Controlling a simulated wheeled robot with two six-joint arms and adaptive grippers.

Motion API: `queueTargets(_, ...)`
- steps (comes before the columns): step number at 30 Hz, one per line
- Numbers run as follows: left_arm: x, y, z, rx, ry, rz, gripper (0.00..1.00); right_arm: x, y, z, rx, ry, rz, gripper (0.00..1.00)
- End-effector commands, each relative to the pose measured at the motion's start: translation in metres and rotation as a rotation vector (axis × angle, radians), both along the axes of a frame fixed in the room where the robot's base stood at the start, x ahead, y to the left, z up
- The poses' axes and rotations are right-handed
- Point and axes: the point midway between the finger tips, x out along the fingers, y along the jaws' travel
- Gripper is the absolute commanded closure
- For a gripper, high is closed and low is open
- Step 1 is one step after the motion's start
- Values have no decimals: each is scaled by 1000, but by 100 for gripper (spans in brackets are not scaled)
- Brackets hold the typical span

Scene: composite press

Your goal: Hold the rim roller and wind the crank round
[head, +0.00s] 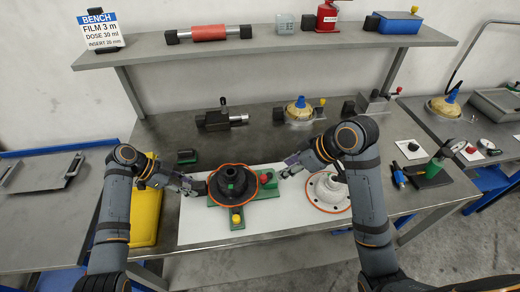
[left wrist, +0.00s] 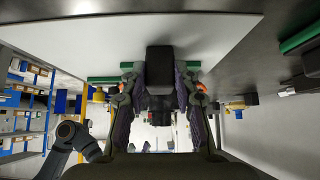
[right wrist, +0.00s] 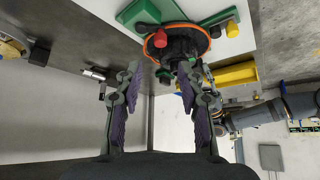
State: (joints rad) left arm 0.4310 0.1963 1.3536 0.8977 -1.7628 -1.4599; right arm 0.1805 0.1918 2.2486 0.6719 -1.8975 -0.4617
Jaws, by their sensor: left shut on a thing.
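A black hub (head: 233,184) with an orange rim and a green square on top sits on a green base (head: 215,222) on the white sheet. My left gripper (head: 196,188) is shut on a black block beside the left of the rim, probably the rim roller; the block (left wrist: 160,60) shows between its fingers. A red knob (head: 265,180), perhaps the crank's, stands at the right of the hub, and it also shows in the right wrist view (right wrist: 160,38). My right gripper (head: 286,171) is open and empty to the right of this knob. The crank arm is hard to make out.
A yellow knob (head: 236,219) stands on the base's front leg. A white flange (head: 329,188) with an orange rim lies to the right, partly behind my right arm. A yellow case (head: 146,212) is at the left. The shelf (head: 270,53) spans the back.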

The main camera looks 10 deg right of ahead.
Motion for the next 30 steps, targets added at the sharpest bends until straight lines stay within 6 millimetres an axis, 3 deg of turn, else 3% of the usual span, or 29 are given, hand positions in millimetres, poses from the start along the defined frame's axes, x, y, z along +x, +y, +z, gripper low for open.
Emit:
queueTargets(6,0,0,0,0,0,0,100,12,19,-31,9,4,-44,63)
queueTargets(14,0,0,0,0,0,0,100,15,23,-41,0,4,-52,63)
queueTargets(30,0,0,0,0,0,0,100,40,49,-92,-1,4,-52,63)
